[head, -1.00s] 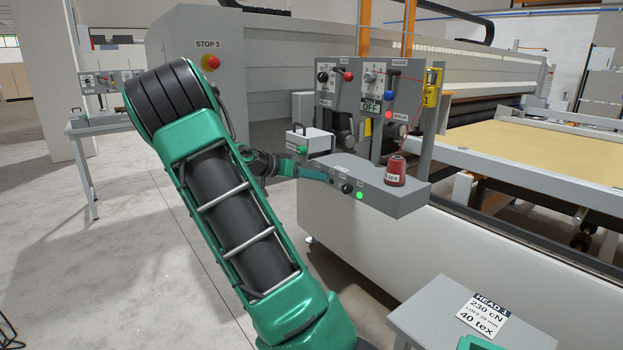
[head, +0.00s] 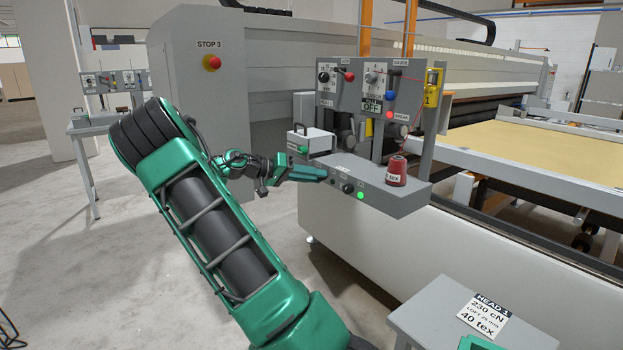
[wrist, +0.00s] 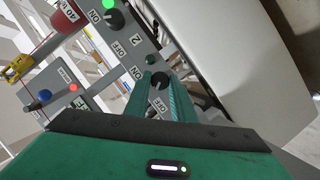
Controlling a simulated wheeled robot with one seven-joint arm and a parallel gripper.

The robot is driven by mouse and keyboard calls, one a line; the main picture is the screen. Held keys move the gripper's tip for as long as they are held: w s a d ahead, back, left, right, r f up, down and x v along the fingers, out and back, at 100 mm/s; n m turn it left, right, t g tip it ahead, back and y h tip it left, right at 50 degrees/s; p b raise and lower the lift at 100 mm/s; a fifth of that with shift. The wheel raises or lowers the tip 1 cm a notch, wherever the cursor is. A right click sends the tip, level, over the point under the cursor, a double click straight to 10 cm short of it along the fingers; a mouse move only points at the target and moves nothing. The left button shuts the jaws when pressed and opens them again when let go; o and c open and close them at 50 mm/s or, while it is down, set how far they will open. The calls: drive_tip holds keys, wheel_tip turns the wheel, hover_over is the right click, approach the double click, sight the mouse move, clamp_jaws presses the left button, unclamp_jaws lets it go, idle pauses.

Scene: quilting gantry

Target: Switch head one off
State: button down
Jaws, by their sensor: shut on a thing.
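My gripper (head: 325,174) is at the front face of the grey control shelf (head: 400,203). In the wrist view its two green fingers (wrist: 162,86) are shut on a black rotary knob (wrist: 160,79), one on each side. That knob has ON and OFF labels beside it. The small lamp (wrist: 151,60) near it looks dark. A second black knob (wrist: 115,19), marked 2, also shows in the head view (head: 347,188). Its lamp (head: 360,196) glows green. The held knob's number is not readable, and the fingers hide this knob in the head view.
A red thread cone (head: 396,172) stands on the shelf. Behind it is a panel (head: 350,90) with several knobs and a lit red lamp. A red stop button (head: 212,62) is on the cabinet. A small table (head: 425,318) with a HEAD 1 card stands in front.

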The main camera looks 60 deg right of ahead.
drive_tip(key=shift+w, duration=0.25)
drive_tip(key=c, duration=1.5)
unclamp_jaws()
drive_tip(key=shift+s, duration=0.1)
drive_tip(key=shift+a, duration=0.1)
drive_tip(key=v, duration=1)
drive_tip(key=shift+w+a, duration=0.25)
drive_tip(key=shift+w, duration=0.05)
